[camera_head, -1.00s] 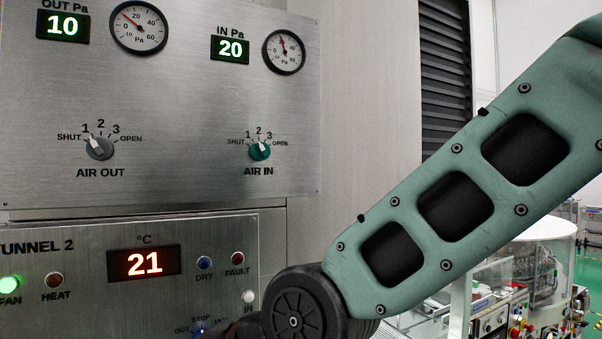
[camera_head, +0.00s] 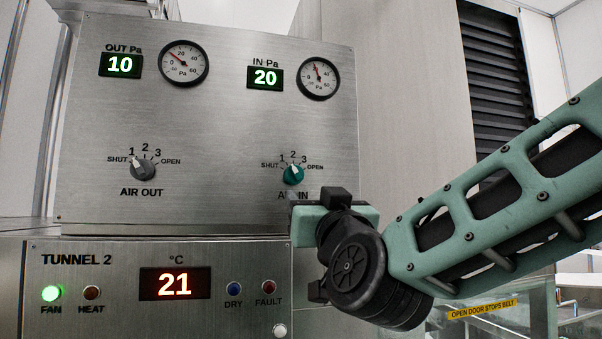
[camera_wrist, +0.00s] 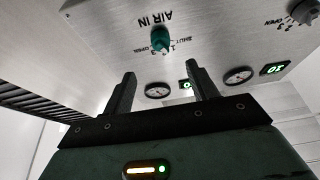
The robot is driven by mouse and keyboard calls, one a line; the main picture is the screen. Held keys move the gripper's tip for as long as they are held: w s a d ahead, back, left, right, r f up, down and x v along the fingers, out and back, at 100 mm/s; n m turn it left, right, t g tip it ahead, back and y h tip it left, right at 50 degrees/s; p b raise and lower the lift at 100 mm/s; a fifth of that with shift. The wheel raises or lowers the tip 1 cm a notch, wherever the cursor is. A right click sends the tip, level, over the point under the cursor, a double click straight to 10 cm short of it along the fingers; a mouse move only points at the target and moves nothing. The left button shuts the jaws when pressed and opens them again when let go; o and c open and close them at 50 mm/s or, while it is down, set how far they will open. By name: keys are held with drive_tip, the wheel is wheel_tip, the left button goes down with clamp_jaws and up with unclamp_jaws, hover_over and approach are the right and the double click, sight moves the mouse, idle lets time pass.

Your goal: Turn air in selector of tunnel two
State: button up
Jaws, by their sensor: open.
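The AIR IN selector (camera_head: 293,174), a teal knob with a pale pointer, is on the upper steel panel. Its pointer aims up, near 1 and 2; I cannot tell exactly which. It shows upside down in the wrist view (camera_wrist: 161,39), ahead of the gap between my fingers. My gripper (camera_head: 317,196) is just below and right of the knob in the head view, covering part of the AIR IN label. In the wrist view its two fingers (camera_wrist: 160,67) are apart, with nothing between them and the knob beyond their tips. The TUNNEL 2 panel (camera_head: 120,320) is below.
The grey AIR OUT selector (camera_head: 143,168) is to the left. Two round gauges (camera_head: 183,63) and (camera_head: 319,77) and green displays are above it. Below are the red 21 °C display (camera_head: 175,283), lamps and a white button (camera_head: 280,330).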

sight(297, 179)
drive_tip(key=p+x, duration=0.6)
drive_tip(key=x, duration=0.5)
drive_tip(key=shift+w+a+r, duration=0.15)
drive_tip(key=shift+w, duration=0.1)
drive_tip(key=shift+w+a, duration=0.15)
drive_tip(key=shift+w, duration=0.45)
drive_tip(key=shift+c, duration=0.4)
drive_tip(key=c, duration=0.9)
